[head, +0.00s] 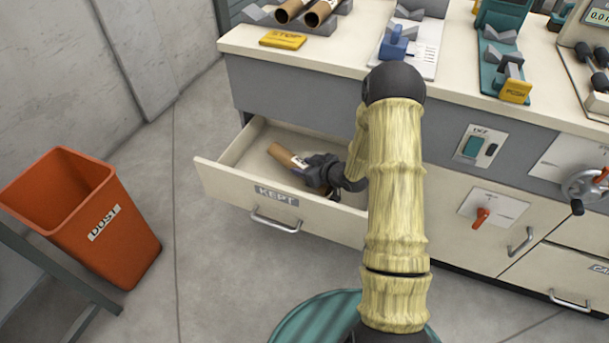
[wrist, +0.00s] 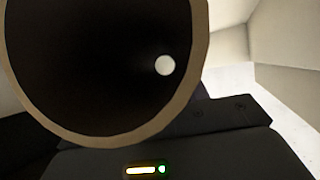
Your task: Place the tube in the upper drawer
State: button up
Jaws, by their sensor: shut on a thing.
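A brown cardboard tube (head: 286,156) with a white label is in my gripper (head: 318,172). My gripper is shut on it inside the open upper drawer (head: 240,178), whose front bears the label KEPT. The tube lies tilted across the drawer's space; I cannot tell whether it touches the drawer floor. In the wrist view the tube's open round end (wrist: 172,125) fills the upper left, dark inside with a bright spot. My arm hides the right part of the drawer.
An orange DUST bin (head: 125,245) stands on the floor at left. The bench top (head: 340,62) above the drawer holds a rack with more tubes (head: 320,12), a yellow STOP block (head: 283,40) and fixtures. A red-handled switch (head: 481,216) is on the front at right.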

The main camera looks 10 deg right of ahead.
jog(key=shift+f+b, duration=0.65)
jog(key=shift+f, duration=1.2)
jog(key=shift+f, duration=0.1)
jog(key=o, duration=1)
jog(key=shift+s+d+r, duration=0.15)
jog(key=shift+d+r, duration=0.05)
jog(key=shift+r, duration=0.05)
jog(key=p+v, duration=0.2)
jog(key=v, duration=0.5)
